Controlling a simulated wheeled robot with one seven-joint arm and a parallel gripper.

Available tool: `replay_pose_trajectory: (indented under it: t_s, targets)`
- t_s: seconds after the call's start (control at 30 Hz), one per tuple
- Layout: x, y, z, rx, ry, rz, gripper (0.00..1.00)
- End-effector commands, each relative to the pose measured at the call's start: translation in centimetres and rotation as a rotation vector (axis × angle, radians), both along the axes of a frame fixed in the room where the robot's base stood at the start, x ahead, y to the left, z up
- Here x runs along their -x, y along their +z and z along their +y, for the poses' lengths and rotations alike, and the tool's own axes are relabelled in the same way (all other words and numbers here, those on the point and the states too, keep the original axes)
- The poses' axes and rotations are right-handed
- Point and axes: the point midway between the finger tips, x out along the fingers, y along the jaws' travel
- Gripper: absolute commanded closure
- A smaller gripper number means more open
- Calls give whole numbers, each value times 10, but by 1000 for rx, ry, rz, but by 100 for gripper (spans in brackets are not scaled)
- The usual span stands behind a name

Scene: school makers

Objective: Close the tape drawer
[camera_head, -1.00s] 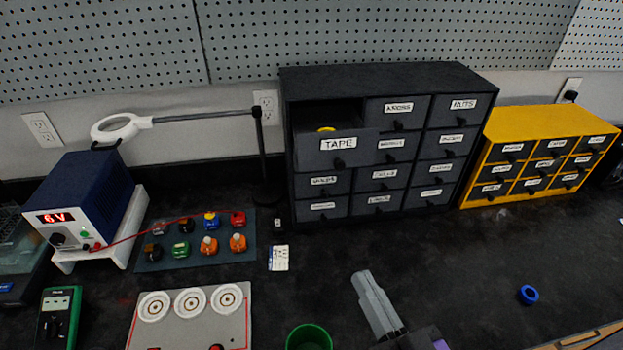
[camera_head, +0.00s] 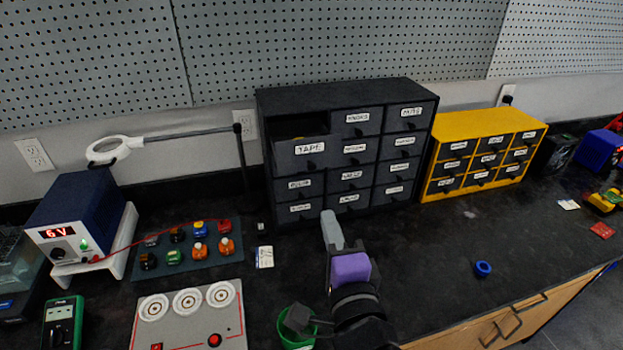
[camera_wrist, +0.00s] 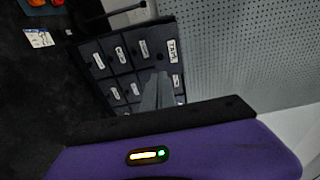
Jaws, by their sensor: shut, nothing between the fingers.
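The tape drawer (camera_head: 299,163) is the top left drawer of the dark cabinet (camera_head: 350,94). It is pulled out, with a dark gap above its front and a bit of yellow inside. Its TAPE label and dark knob face me. My gripper (camera_head: 330,214) is shut and empty, with its grey fingers pointing at the cabinet, below the tape drawer in the picture. In the wrist view the fingers (camera_wrist: 157,88) lie over part of the cabinet front, and the tape drawer (camera_wrist: 172,58) shows beyond them. I see no contact between fingers and drawer.
A yellow drawer cabinet (camera_head: 427,178) stands to the right. A magnifier lamp (camera_head: 246,165) stands left of the dark cabinet. A green cup (camera_head: 284,335) is beside my arm. A blue ring (camera_head: 482,268) lies on the right. The bench before the cabinets is mostly clear.

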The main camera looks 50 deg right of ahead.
Motion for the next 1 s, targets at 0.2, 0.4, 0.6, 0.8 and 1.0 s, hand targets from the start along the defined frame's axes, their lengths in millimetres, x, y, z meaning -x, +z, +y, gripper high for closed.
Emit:
replay_pose_trajectory:
  t_s: [0.2, 0.4, 0.6, 0.8, 1.0]
  targets:
    - [-14, -2, -11, 2, 0, -6, 100]
    - [-33, -3, -26, 2, 1, -5, 100]
    - [-60, 5, -49, 2, 0, 2, 100]
    - [-88, 5, -71, 3, 1, 1, 100]
    - [-104, 2, -83, 2, 3, 1, 100]
